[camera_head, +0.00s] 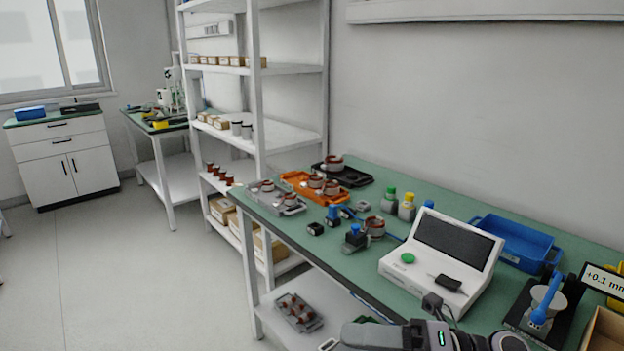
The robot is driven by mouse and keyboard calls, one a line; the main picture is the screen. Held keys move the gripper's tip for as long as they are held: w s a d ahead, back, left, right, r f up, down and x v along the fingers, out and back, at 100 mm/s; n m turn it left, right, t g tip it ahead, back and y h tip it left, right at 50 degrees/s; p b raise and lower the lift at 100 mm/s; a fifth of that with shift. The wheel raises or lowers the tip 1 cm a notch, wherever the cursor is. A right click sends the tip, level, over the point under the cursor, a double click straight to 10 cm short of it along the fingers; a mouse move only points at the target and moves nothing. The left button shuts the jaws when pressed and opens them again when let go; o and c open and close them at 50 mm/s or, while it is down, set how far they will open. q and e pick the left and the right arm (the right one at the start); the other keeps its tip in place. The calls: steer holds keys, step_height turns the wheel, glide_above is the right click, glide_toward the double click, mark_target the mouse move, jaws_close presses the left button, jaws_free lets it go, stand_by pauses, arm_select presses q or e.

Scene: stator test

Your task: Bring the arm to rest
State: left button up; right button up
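Part of one of my arms (435,337) shows at the bottom edge, dark grey with a small green light, in front of the bench's near edge. I cannot tell which arm it is. No gripper fingers can be made out, and the rest of the arm is cut off by the frame. The green-topped workbench (290,229) stands behind it. A white tester (400,266) with a dark sloped screen sits on the bench just beyond the arm. A copper-wound stator (375,227) stands left of the tester, beside a small blue-topped device (355,238).
A grey tray (292,210), an orange tray (297,179) and a black tray (358,180) hold stators. A blue bin (515,236), a gauge stand (523,318) and a cardboard box (604,331) are at right. White shelving (259,100) stands behind; open floor (130,270) lies left.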

steer(key=w+d+f+m+t+h+p, duration=0.1)
steer(key=d+f+m+t+h, duration=0.6)
steer(key=m, duration=0.7)
steer(key=d+f+m+t+h+p, duration=0.1)
steer(key=d+f+m+t+h, duration=0.2)
steer(key=f+m+t+h, duration=0.7)
steer(key=s+d+f+m+g, duration=0.4)
steer(key=s+f+m+g, duration=0.4)
steer(key=s+m, duration=0.3)
steer(key=shift+s+f+g, duration=0.3)
steer(key=shift+s+f, duration=0.35)
steer(key=shift+f, duration=0.05)
